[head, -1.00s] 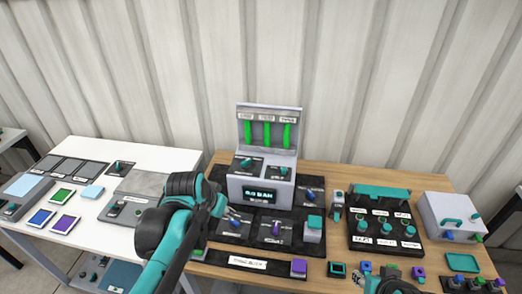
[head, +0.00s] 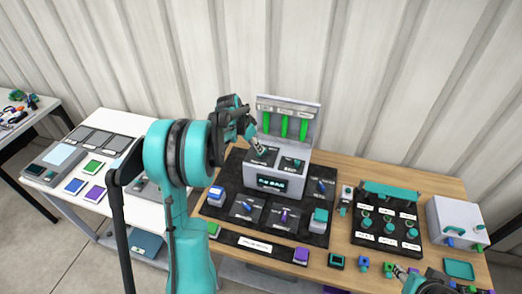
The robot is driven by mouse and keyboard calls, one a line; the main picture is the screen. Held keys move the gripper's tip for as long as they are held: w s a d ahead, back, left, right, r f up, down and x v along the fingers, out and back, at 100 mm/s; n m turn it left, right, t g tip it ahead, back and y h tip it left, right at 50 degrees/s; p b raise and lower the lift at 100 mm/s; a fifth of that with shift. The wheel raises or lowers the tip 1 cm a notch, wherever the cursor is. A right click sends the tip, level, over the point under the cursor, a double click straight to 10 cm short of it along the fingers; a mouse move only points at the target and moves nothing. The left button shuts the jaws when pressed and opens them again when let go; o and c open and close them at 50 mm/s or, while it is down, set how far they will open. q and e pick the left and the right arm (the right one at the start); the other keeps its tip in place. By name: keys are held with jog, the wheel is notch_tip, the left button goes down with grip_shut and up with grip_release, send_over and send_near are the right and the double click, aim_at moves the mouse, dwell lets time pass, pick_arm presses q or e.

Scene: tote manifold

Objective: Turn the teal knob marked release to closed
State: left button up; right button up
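A grey console box (head: 262,198) with a dark sloped top stands on a black panel in the middle of the wooden table. Its top carries small teal knobs; the right one (head: 298,162) shows clear. Labels by the knobs are too small to read, so I cannot tell which is marked release. My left gripper (head: 259,148) points down over the top's left knob, mostly hiding it; whether it touches the knob or is open is unclear. My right gripper (head: 399,270) is low at the front edge, its fingers partly visible.
Behind the console top is an upright panel with green bars (head: 284,124). A teal-knobbed board (head: 372,236) and a grey box (head: 455,214) stand to the right. A white table (head: 107,120) is left.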

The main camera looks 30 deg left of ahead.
pick_arm(q)
jog(key=shift+x, duration=2.15)
grip_shut()
